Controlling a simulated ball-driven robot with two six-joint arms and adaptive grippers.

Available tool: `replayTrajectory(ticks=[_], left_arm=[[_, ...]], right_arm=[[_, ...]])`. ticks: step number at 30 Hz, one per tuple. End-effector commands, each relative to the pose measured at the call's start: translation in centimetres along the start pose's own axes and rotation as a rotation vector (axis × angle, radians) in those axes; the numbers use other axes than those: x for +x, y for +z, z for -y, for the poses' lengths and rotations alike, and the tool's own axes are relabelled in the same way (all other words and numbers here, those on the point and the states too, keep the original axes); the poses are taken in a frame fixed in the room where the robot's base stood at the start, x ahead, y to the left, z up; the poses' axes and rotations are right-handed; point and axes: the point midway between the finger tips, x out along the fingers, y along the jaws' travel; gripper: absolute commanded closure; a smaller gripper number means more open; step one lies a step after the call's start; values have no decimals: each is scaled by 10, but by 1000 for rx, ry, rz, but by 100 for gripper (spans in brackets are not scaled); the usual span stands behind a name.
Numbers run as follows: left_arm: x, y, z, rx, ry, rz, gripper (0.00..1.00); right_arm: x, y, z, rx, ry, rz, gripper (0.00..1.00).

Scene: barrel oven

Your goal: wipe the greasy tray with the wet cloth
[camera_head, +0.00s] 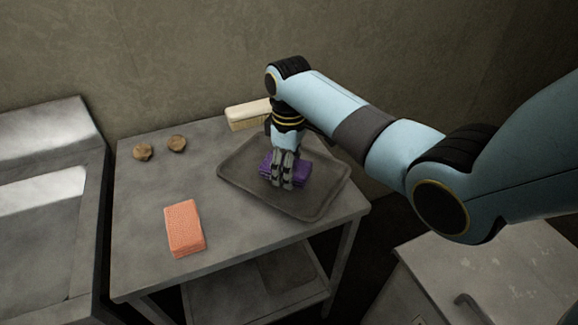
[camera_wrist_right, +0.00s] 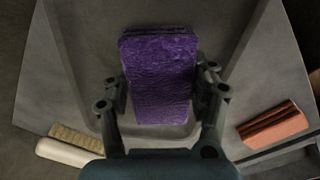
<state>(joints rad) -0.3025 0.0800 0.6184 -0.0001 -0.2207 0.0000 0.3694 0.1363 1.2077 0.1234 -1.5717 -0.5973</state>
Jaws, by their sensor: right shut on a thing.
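The tray (camera_head: 235,178) is dark grey and shallow, and lies at the right end of the metal table. The wet cloth (camera_head: 300,171) is a folded purple pad on the tray's floor. My right gripper (camera_head: 281,184) reaches down over the tray and is shut on the cloth. In the right wrist view the cloth (camera_wrist_right: 158,78) lies between the two fingers, with the tray (camera_wrist_right: 215,45) around it. Part of the cloth is hidden by the fingers in the head view. I cannot make out grease on the tray. My left gripper is not in view.
An orange sponge-like block (camera_head: 184,228) lies at the table's front. Two small brown lumps (camera_head: 160,147) sit at the back left. A cream brush (camera_head: 247,114) lies behind the tray. A metal basin (camera_head: 40,230) stands left, a pale cabinet (camera_head: 490,275) right. The table's left middle is clear.

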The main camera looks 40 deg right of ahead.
Motion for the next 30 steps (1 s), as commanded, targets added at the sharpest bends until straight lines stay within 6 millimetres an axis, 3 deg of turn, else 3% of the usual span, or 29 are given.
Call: replayTrajectory(ticks=[30], left_arm=[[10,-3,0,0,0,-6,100]], right_arm=[[20,0,0,0,0,0,66]])
